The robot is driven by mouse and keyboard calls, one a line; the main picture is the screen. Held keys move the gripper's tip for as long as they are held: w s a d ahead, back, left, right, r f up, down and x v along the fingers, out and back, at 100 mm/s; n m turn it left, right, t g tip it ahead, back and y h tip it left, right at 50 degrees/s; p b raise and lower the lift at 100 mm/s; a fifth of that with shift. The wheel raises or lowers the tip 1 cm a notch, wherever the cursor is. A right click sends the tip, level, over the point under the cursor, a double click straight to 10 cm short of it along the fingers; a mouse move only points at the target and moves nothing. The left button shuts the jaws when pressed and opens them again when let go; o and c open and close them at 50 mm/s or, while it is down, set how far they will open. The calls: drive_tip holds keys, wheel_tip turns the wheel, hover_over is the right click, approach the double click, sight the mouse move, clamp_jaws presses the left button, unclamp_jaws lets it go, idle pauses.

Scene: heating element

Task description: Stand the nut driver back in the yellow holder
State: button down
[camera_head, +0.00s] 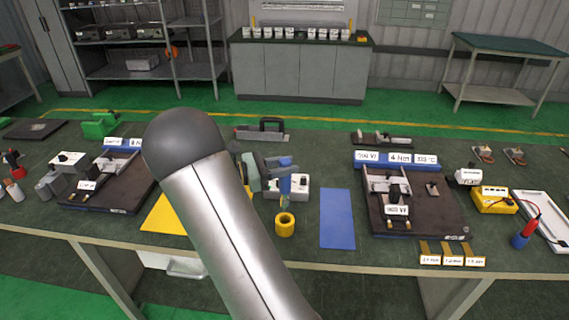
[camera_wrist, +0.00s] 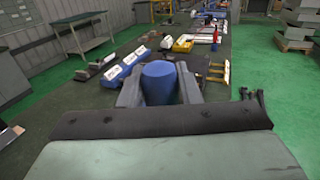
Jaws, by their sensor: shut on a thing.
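My gripper (camera_head: 284,172) is shut on the blue nut driver (camera_head: 285,186). The driver hangs roughly upright, directly above the yellow holder (camera_head: 285,227) in the head view. Its lower end is at or just above the holder's mouth; I cannot tell whether the tip is inside. In the wrist view the driver's blue handle (camera_wrist: 158,83) sits between the two grey fingers (camera_wrist: 160,87). The holder is hidden in the wrist view.
A blue mat (camera_head: 337,218) lies right of the holder and a yellow mat (camera_head: 165,214) lies left, partly behind my arm. A white box (camera_head: 297,187) stands just behind the driver. A dark fixture tray (camera_head: 425,215) is further right.

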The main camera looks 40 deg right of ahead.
drive_tip(key=b, duration=0.2)
hover_over(285, 203)
drive_tip(key=shift+w+d+f, duration=0.1)
drive_tip(key=shift+w+f, duration=0.05)
drive_tip(key=shift+f, duration=0.7)
drive_tip(key=shift+w+d+f, duration=0.15)
drive_tip(key=shift+f, duration=0.7)
drive_tip(key=shift+w+d+f, duration=0.1)
drive_tip(key=shift+w+f, duration=0.05)
drive_tip(key=shift+f, duration=0.7)
drive_tip(key=shift+p, duration=0.5)
drive_tip(key=shift+f+b, duration=1.6)
drive_tip(key=shift+f, duration=1.45)
drive_tip(key=c, duration=1)
unclamp_jaws()
drive_tip(key=b+v, duration=0.3)
drive_tip(key=v, duration=1.4)
drive_tip(key=shift+a, duration=0.2)
